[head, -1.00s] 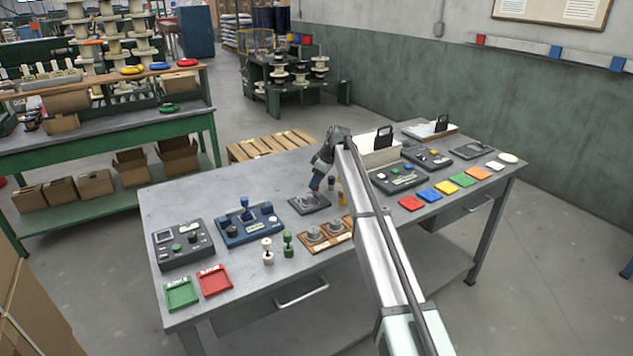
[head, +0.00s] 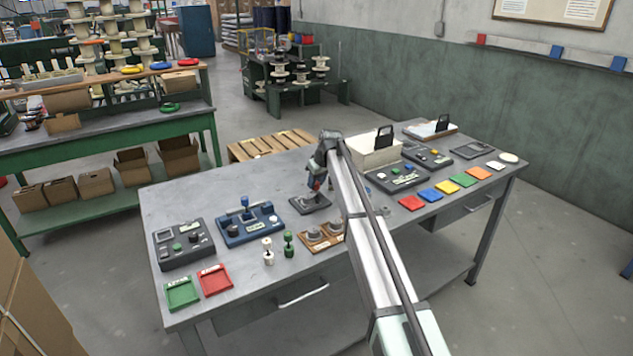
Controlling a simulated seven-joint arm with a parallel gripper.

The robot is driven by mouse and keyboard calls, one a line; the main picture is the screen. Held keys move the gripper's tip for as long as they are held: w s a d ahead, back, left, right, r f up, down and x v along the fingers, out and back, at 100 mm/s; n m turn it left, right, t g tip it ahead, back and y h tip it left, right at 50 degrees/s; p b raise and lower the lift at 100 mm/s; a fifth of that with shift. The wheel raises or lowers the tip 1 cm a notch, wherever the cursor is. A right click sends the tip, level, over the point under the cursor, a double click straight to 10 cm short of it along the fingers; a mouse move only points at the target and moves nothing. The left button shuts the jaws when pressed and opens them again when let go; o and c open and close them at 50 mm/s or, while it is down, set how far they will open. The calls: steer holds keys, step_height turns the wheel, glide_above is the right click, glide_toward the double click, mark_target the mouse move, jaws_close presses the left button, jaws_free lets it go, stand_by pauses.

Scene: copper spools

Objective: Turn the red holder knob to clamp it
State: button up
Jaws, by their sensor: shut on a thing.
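A dark square plate with a grey holder (head: 310,203) sits on the workbench, left of my arm in the head view. My gripper (head: 317,188) points down just above this plate. A small red part, the red knob (head: 317,184), shows at the fingertips, and my gripper is shut on it. The fingers and wrist cover most of the knob, so its turned angle cannot be made out.
A blue fixture (head: 237,224) and a dark control box (head: 183,243) stand to the left. White and green knobbed pieces (head: 288,244) and a brown tray (head: 316,240) stand in front. Coloured tiles (head: 430,194) lie right. My arm hides the bench behind it.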

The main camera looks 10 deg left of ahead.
stand_by(0.4)
steer(key=o, duration=1)
steer(key=shift+o, duration=0.2)
steer(key=v, duration=1.3)
steer(key=shift+r, duration=0.45)
